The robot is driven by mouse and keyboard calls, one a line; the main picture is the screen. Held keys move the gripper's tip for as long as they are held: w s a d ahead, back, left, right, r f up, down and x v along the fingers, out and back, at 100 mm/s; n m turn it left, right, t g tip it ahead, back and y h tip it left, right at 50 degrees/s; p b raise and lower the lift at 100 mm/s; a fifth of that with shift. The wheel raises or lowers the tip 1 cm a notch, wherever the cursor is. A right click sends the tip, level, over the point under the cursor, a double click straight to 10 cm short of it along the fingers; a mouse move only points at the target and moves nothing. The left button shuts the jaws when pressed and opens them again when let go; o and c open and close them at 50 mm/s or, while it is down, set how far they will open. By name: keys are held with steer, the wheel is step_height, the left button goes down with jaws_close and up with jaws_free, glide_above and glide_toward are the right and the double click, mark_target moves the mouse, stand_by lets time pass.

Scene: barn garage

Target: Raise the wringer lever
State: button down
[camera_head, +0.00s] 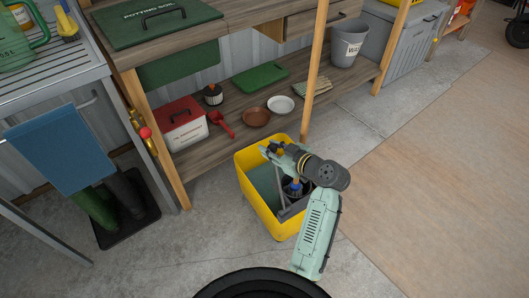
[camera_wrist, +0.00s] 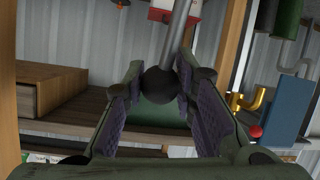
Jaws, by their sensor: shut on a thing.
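The yellow mop bucket (camera_head: 254,200) stands on the concrete floor in front of the shelf unit, with a dark wringer (camera_head: 291,212) inside its right part. A thin grey wringer lever (camera_head: 280,184) rises from it toward my gripper (camera_head: 268,150), which is over the bucket. In the wrist view the lever (camera_wrist: 177,40) is a grey rod with a black ball knob (camera_wrist: 160,86). The knob sits between the two purple-padded fingers of my gripper (camera_wrist: 160,74), which are shut on it. My arm hides part of the wringer and the bucket's right side.
A wooden post (camera_head: 314,75) of the shelf unit stands just behind the bucket. The lower shelf holds a red-lidded box (camera_head: 184,127), a brown bowl (camera_head: 256,117), a white bowl (camera_head: 281,104) and a grey bin (camera_head: 347,45). The floor to the right is clear.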

steer(key=shift+s+d+r+t+y+b, duration=0.25)
steer(key=shift+s+d+b, duration=0.15)
steer(key=shift+s, duration=0.2)
steer(key=shift+s+d+r+t+y+b, duration=0.15)
steer(key=shift+s+d+r+t+b, duration=0.1)
steer(key=shift+s+b, duration=0.3)
steer(key=c, duration=1.3)
jaws_free()
steer(key=shift+d, duration=0.1)
steer(key=v, duration=1.2)
steer(key=shift+s, duration=0.1)
